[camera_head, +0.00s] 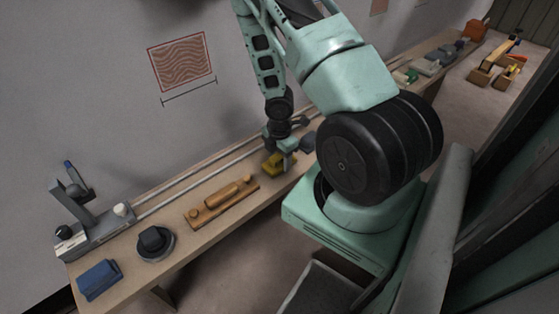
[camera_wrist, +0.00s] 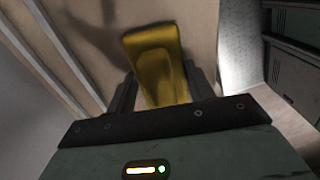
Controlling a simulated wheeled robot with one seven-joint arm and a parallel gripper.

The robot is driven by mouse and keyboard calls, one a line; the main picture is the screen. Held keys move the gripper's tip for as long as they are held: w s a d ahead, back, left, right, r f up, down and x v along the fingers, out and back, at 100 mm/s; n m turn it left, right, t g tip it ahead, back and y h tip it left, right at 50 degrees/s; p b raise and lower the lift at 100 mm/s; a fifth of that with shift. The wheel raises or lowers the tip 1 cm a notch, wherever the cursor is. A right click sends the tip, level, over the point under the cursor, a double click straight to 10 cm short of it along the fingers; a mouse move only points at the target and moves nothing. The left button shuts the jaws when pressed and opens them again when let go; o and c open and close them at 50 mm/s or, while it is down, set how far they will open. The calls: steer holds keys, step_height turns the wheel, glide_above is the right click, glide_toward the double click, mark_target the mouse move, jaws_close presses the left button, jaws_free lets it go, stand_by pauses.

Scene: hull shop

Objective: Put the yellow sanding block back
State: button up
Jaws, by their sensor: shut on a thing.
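The yellow sanding block (camera_head: 273,164) is at my gripper (camera_head: 282,152), over the long wooden bench along the wall. In the wrist view the yellow block (camera_wrist: 155,55) sits between the two dark fingers of my gripper (camera_wrist: 162,95), which are shut on it. A shadow falls on the bench top beside the block. I cannot tell whether the block touches the bench or is a little above it.
On the bench (camera_head: 175,222) stand a wooden plane-like tool (camera_head: 222,202), a round black-topped thing (camera_head: 155,243), a blue block (camera_head: 99,280) and a grey stand (camera_head: 85,215). A dark grey block (camera_head: 308,142) is close right of my gripper. Rails run along the wall side.

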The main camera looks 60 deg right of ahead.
steer(key=o, duration=1)
